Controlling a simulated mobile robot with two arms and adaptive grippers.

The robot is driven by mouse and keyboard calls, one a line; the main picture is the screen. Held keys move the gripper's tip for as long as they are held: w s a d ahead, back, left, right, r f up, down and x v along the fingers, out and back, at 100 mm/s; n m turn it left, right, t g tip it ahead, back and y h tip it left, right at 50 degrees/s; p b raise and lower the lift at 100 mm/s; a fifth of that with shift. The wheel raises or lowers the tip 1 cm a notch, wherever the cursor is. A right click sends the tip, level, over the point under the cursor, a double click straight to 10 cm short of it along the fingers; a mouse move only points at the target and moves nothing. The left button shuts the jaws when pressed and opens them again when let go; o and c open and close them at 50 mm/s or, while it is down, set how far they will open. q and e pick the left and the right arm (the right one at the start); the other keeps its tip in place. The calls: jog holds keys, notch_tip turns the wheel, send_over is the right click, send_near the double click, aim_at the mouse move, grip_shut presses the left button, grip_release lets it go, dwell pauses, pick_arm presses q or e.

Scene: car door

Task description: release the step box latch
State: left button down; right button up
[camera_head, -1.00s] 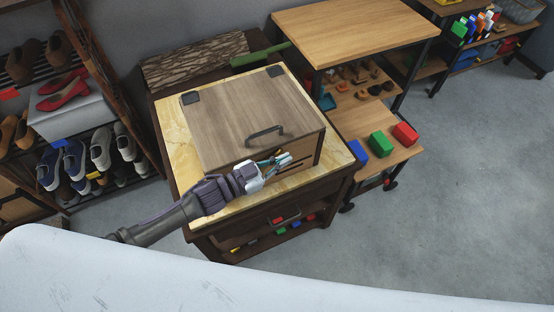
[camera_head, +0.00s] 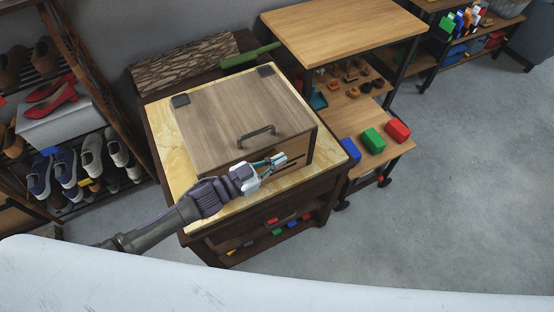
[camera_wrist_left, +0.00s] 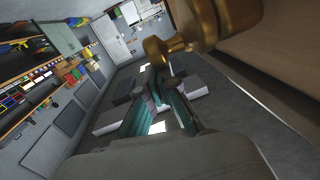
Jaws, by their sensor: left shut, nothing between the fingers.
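The wooden step box (camera_head: 235,115) sits on the pale yellow top of a dark cabinet, its lid down. A dark handle (camera_head: 257,132) is on the lid near its front edge. My left gripper (camera_head: 277,162) is at the box's front face, below the handle, with its fingers together and empty. In the left wrist view the gripper (camera_wrist_left: 158,98) points away from the camera, and a brass knob-like part (camera_wrist_left: 200,30), possibly the latch, is close above and right of the fingers. Whether they touch it I cannot tell. In the head view the gripper hides part of the front face. My right gripper is not seen.
A shoe rack (camera_head: 75,120) stands at the left. A wooden shelf cart (camera_head: 345,30) with red, green and blue blocks on its lower shelf stands close at the right. The cabinet's pale top (camera_head: 170,150) leaves a narrow bare rim around the box. Grey floor is clear at the right.

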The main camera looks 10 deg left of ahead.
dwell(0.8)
pick_arm(q)
jog(key=s+a+r+p, duration=0.1)
jog(key=s+a+r, duration=0.5)
jog(key=r, duration=0.3)
jog(key=shift+s+a+r+p, duration=0.15)
jog(key=shift+s+r+p, duration=0.1)
jog(key=shift+r+p, duration=0.15)
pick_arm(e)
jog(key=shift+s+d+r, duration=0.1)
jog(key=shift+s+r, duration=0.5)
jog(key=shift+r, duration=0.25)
pick_arm(q)
jog(key=shift+f, duration=0.1)
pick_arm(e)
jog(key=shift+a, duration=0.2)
